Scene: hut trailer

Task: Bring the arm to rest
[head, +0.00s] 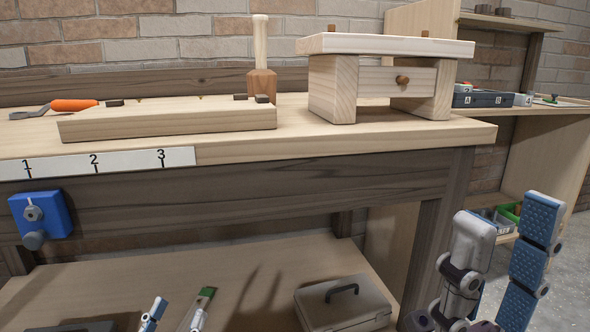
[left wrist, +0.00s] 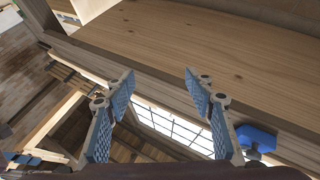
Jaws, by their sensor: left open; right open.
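My left gripper (head: 178,314) shows only by its fingertips at the bottom edge of the head view, in front of the lower shelf. The left wrist view shows this gripper (left wrist: 160,78) open, its two blue-padded fingers spread wide with nothing between them. My right gripper (head: 510,215) is at the lower right of the head view, beside the right end of the workbench (head: 232,143). Its blue-padded fingers are apart and hold nothing. Most of both arms is out of view.
On the bench lie a wooden board (head: 168,122), an orange-handled tool (head: 74,105), a mallet (head: 261,58) and a small wooden stand (head: 388,47). A grey toolbox (head: 343,304) sits on the lower shelf (head: 262,270).

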